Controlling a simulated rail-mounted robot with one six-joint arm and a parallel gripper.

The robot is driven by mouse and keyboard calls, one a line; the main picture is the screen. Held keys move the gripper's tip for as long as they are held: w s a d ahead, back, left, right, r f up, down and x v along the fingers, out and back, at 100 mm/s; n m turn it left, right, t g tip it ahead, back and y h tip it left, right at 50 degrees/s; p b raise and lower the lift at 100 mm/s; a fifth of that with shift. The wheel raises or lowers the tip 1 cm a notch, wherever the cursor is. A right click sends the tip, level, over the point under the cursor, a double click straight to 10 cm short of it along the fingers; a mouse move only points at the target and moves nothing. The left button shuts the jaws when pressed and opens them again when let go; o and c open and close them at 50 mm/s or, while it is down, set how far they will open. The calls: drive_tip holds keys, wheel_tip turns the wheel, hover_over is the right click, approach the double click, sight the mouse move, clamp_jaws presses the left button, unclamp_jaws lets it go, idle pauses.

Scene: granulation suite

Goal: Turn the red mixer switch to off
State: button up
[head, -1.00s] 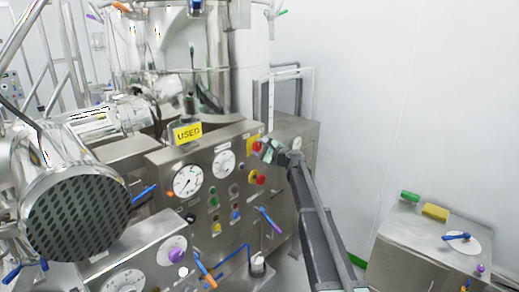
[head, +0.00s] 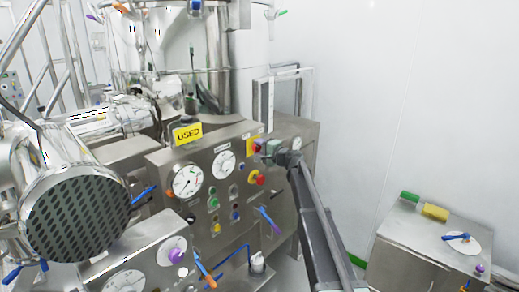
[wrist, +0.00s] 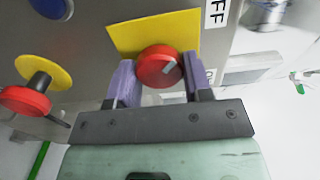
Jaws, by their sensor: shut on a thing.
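The red mixer switch (wrist: 158,66) is a round red knob with a grey pointer mark, on a yellow plate (wrist: 125,38) on the steel panel. In the wrist view the mark points up and right. A white label reading "FF" (wrist: 215,12) is beside the plate, and another label is partly hidden behind a finger. My gripper (wrist: 156,80) has its purple fingers on both sides of the knob and is shut on it. In the head view my gripper (head: 260,147) covers the knob, leaving part of the yellow plate showing.
A second red knob on a yellow ring (wrist: 25,102) is close by; it also shows in the head view (head: 261,180). Gauges (head: 188,181), small buttons and a blue-purple handle (head: 268,219) are on the same panel. A yellow "USED" sign (head: 187,134) stands on top.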

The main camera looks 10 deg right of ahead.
idle(0.4)
drive_tip(key=o, duration=0.9)
drive_tip(key=v, duration=1)
drive_tip(key=shift+s+d, duration=0.25)
drive_tip(key=shift+s, duration=0.1)
drive_tip(key=shift+s+a+f+n+g+h+b, duration=1.15)
drive_tip(key=shift+s+f+n+g+h+b, duration=0.9)
drive_tip(key=shift+s+f, duration=3.75)
drive_tip(key=shift+s+a+f+n+g+h+b, duration=1.3)
drive_tip(key=shift+s+f+g, duration=1.6)
drive_tip(key=shift+s, duration=5.65)
drive_tip(key=shift+s+a+f+n+g+h+b, duration=0.95)
drive_tip(key=shift+s+f+n+g+h+b, duration=0.75)
drive_tip(key=shift+s+f, duration=4.2)
